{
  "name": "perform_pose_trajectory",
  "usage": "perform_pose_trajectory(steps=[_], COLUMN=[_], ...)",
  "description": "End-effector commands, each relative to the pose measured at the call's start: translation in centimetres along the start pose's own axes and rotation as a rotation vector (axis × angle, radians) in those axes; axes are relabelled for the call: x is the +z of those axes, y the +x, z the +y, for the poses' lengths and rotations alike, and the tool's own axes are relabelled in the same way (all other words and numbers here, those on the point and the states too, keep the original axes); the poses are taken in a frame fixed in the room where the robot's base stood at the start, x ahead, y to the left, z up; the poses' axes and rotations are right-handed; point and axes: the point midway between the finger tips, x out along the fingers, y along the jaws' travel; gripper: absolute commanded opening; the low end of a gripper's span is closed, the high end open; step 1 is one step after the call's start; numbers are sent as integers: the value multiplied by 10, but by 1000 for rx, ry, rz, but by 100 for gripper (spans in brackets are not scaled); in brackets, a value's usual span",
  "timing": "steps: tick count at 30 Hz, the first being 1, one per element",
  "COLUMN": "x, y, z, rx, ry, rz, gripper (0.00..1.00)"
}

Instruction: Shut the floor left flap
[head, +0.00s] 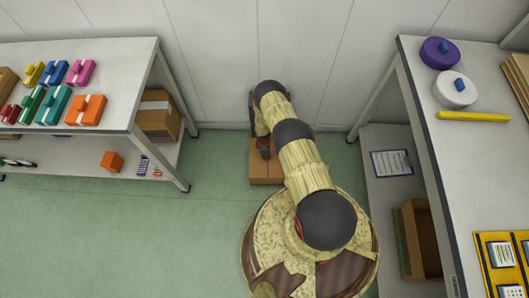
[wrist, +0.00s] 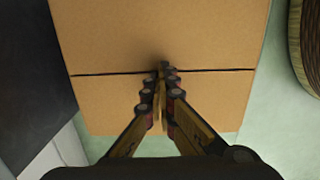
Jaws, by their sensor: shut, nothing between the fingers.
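A brown cardboard box (head: 265,174) stands on the green floor between the shelves, partly hidden behind my arm in the head view. In the wrist view its top (wrist: 160,30) fills the middle, with a dark seam running across between two panels that look flat. I cannot tell which panel is the left flap. My gripper (wrist: 164,68) is shut and empty, its fingertips over the seam near the middle. Whether they touch the cardboard is unclear. In the head view my gripper (head: 264,147) is mostly hidden by the arm.
A left shelf unit (head: 150,52) holds several coloured boxes, with another cardboard box (head: 158,115) below. A right table (head: 420,85) has a clipboard (head: 391,163) and an open carton (head: 422,240) underneath. The wall is close behind the box. Floor at the lower left is clear.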

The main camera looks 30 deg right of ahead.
Motion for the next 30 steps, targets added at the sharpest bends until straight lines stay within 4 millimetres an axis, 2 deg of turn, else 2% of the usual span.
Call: perform_pose_trajectory(steps=[1, 11, 25, 30], x=[1, 2, 2, -5], y=[7, 6, -14, -37], z=[-6, -9, -6, -7], rx=[-5, -10, -8, -10], ry=[1, 1, 0, 0], rz=[0, -1, -2, -2], gripper=[0, 0, 0, 0])
